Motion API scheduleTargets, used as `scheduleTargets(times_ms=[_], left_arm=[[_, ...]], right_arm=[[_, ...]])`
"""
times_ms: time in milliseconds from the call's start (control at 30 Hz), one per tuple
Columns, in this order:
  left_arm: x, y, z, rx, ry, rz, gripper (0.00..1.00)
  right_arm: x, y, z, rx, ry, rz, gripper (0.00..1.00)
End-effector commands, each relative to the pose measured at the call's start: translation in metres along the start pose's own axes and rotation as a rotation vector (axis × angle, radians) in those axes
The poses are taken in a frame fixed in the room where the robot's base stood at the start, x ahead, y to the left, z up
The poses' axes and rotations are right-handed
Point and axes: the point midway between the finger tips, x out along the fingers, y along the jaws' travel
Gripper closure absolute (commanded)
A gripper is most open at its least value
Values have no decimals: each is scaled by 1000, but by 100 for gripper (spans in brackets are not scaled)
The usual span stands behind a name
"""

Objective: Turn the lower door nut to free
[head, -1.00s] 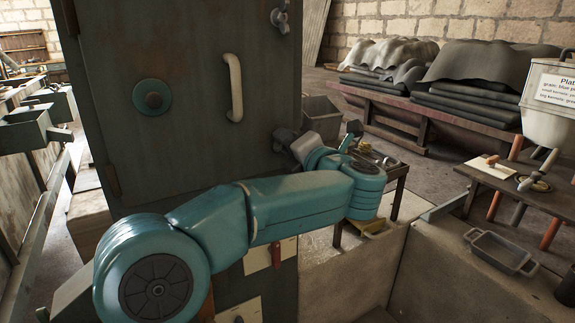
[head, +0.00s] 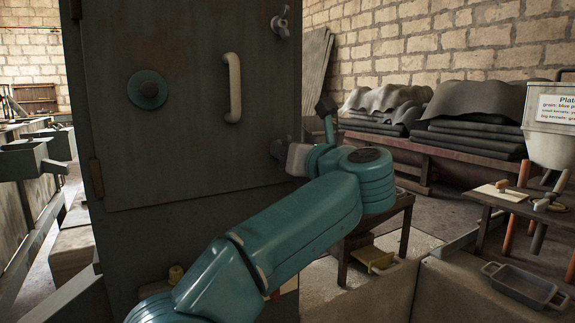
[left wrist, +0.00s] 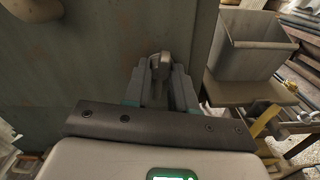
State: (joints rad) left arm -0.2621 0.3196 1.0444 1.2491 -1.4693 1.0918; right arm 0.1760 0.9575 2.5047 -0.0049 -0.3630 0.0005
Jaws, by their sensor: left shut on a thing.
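The dark green cabinet door (head: 190,150) is closed, with a wing-shaped upper nut (head: 281,24) at its right edge. The lower door nut (left wrist: 164,64) shows as a small grey metal piece between my left gripper's fingers in the left wrist view. My left gripper (head: 279,149) is at the door's lower right edge, and its fingers (left wrist: 160,88) are shut on the nut. In the head view, the gripper and wrist hide the lower nut. My right gripper is not in view.
A grey open bin (left wrist: 250,45) stands right of the gripper. A small table (head: 378,232) and a grey tray (head: 522,285) are to the right.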

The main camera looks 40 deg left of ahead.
Motion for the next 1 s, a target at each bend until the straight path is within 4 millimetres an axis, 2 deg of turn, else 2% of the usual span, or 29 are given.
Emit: scheduleTargets(times_ms=[100,400,967,1000], left_arm=[[0,0,-1,-75,-3,-1,100],[0,0,1,-186,-4,-1,100],[0,1,2,-212,-5,-1,100],[0,1,2,-212,-4,-1,65]], right_arm=[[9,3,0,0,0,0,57],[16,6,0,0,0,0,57],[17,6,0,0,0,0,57],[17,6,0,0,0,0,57]])
